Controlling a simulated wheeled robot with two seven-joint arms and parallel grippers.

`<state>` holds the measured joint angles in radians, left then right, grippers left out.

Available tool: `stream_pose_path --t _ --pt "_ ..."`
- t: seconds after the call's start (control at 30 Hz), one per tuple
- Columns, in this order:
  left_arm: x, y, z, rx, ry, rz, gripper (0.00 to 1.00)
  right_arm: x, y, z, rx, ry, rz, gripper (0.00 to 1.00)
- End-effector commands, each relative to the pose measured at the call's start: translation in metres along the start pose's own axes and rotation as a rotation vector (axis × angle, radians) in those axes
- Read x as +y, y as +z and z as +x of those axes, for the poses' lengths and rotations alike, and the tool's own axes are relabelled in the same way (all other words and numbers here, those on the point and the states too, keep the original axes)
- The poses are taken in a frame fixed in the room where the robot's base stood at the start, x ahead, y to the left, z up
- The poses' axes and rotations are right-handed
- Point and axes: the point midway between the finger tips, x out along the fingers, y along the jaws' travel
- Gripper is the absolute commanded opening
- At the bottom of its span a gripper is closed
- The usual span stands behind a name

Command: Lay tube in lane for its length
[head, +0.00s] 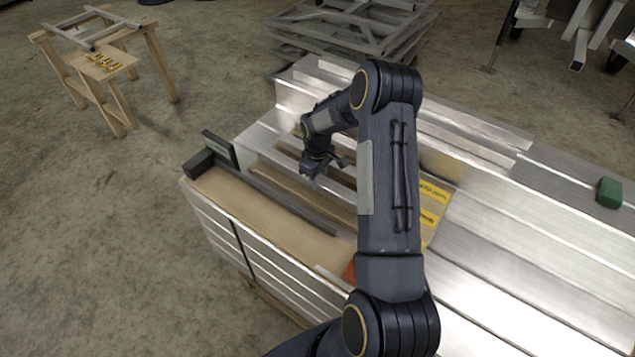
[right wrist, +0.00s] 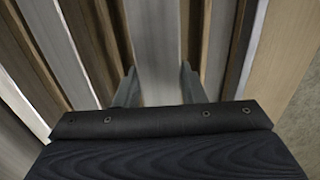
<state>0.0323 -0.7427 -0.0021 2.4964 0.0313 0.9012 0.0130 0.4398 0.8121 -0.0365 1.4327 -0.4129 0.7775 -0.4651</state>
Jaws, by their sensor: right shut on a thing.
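My right gripper (head: 314,172) reaches down over the slatted lanes on the aluminium stack. In the right wrist view its two fingers (right wrist: 158,88) stand either side of a silver tube (right wrist: 156,45) and are shut on it. The tube runs away from me, roughly parallel to the brown wooden strips (right wrist: 92,40) that bound the lanes. Whether it rests on the lane floor or sits above it I cannot tell. In the head view my forearm hides part of the lanes and the tube is hard to make out. My left gripper is not in view.
A dark box with an upright panel (head: 221,149) stands at the left corner, beside a tan board (head: 250,212). Yellow labels (head: 432,205) lie right of my arm. A green block (head: 609,192) sits far right. A wooden stand (head: 110,65) is at the back left.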

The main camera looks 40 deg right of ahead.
Motion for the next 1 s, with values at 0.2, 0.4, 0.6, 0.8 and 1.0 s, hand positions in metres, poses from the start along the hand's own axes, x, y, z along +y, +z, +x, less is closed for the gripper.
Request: stream_pose_path --t 0.2,0.4,0.6,0.8,1.0 --pt "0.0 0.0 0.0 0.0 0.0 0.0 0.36 -0.001 0.0 0.02 0.001 0.0 0.0 0.0" --pt "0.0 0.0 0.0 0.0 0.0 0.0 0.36 -0.001 0.0 0.021 0.0 0.0 -0.001 0.0" --pt "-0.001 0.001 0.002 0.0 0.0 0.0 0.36 -0.001 0.001 0.024 -0.002 -0.001 -0.001 0.48" --pt "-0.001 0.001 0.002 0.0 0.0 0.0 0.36 -0.001 0.001 0.023 -0.002 -0.002 -0.001 0.58" --pt "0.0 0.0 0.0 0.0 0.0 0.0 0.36 -0.001 0.001 0.02 -0.002 -0.001 -0.001 0.58"
